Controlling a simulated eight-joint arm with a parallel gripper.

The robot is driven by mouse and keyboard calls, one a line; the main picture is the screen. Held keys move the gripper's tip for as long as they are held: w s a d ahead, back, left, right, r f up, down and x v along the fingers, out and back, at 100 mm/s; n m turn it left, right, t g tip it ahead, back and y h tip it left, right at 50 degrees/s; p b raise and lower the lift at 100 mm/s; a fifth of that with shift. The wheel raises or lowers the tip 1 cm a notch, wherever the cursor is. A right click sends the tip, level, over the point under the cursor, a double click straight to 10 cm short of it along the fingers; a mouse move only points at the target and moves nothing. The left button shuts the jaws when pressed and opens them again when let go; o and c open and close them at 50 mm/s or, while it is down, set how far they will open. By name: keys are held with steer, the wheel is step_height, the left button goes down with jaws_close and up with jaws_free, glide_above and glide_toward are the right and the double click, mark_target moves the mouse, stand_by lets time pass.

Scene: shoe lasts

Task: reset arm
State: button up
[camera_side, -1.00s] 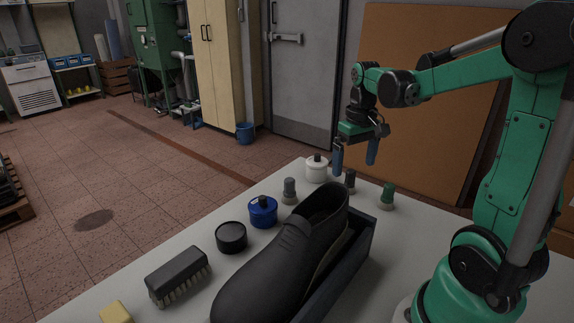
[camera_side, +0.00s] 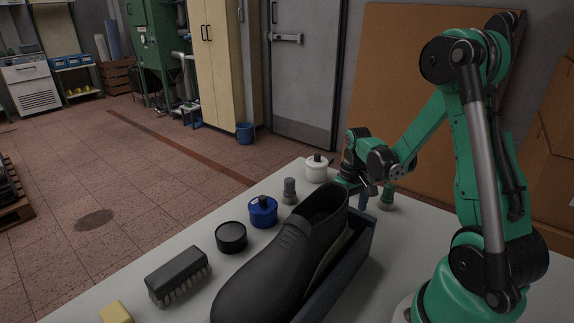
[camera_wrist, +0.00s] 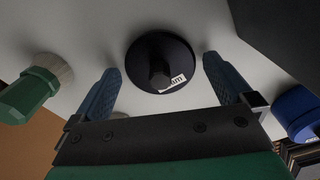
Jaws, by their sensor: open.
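My gripper (camera_side: 358,194) is low over the far end of the table, just behind the shoe's opening, pointing down. The shoe and its box partly hide its fingers in the side view. In the wrist view, my gripper (camera_wrist: 161,66) has its two blue fingers wide apart. A dark round object with a knob and a white label (camera_wrist: 161,62) shows between them, with a visible gap on both sides. The green-handled dauber (camera_side: 387,196) stands just right of the gripper; it also shows at the left of the wrist view (camera_wrist: 30,95).
A black shoe (camera_side: 285,255) leans in a dark box (camera_side: 345,270). A white jar (camera_side: 316,170), grey-topped dauber (camera_side: 289,190), blue jar (camera_side: 263,212), black tin (camera_side: 231,237), brush (camera_side: 177,275) and yellow block (camera_side: 115,313) line the table's left side.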

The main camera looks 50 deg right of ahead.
steer(key=shift+r, duration=0.15)
stand_by(0.3)
steer(key=shift+r, duration=9.95)
steer(key=w+a+r, duration=0.1)
steer(key=w+a, duration=0.6)
steer(key=a, duration=0.3)
steer(key=w+a+r, duration=0.2)
steer(key=w+a, duration=0.5)
steer(key=a, duration=0.4)
steer(key=shift+w+a+n, duration=0.15)
steer(key=shift+n, duration=0.15)
